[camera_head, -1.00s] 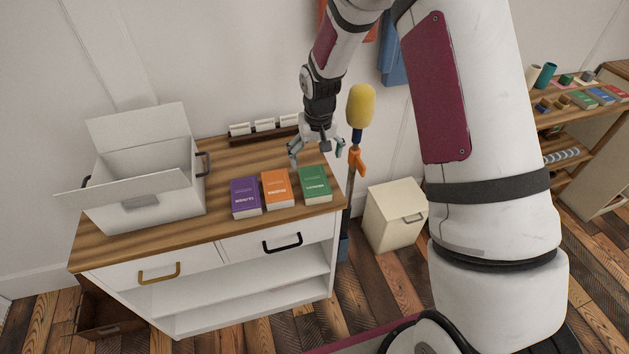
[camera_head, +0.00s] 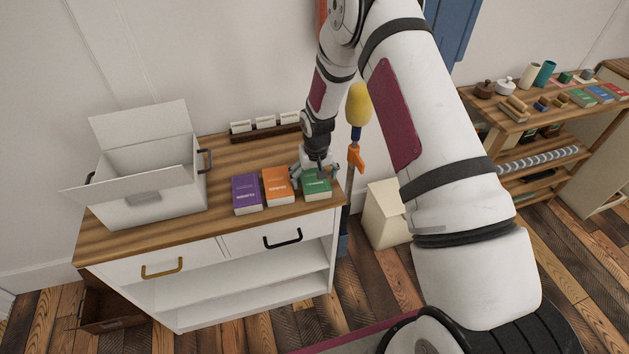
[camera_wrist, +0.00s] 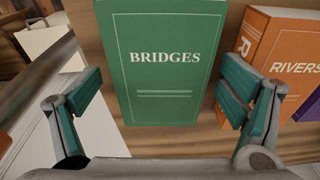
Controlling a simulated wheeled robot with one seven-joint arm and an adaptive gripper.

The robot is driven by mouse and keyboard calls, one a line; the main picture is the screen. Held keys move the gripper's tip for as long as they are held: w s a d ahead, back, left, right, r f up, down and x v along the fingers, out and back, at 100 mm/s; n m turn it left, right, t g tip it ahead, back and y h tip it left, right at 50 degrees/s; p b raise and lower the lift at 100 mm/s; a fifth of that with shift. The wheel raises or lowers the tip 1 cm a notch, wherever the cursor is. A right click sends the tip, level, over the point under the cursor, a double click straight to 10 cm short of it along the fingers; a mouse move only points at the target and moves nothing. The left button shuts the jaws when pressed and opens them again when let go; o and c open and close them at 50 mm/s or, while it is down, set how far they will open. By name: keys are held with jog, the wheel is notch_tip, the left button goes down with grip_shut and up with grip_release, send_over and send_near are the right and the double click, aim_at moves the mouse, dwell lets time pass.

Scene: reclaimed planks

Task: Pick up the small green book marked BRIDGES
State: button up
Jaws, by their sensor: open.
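The green book (camera_head: 316,187) lies flat on the wooden top of the white cabinet, at its right end. In the wrist view the green book (camera_wrist: 160,85) fills the middle, with BRIDGES printed in white. My gripper (camera_head: 317,180) is right over the book and hides part of it. In the wrist view my gripper (camera_wrist: 160,95) is open, with one green-padded finger on each side of the book. Nothing is held.
An orange book (camera_head: 277,187) marked RIVERS in the wrist view (camera_wrist: 285,50) lies close beside the green one, then a purple book (camera_head: 246,194). An open white box (camera_head: 150,205) stands on the left. A yellow-headed duster (camera_head: 358,105) stands behind the cabinet's right end.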

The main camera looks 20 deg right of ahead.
jog(key=shift+c, duration=0.6)
jog(key=c, duration=1.2)
jog(key=shift+c, duration=0.2)
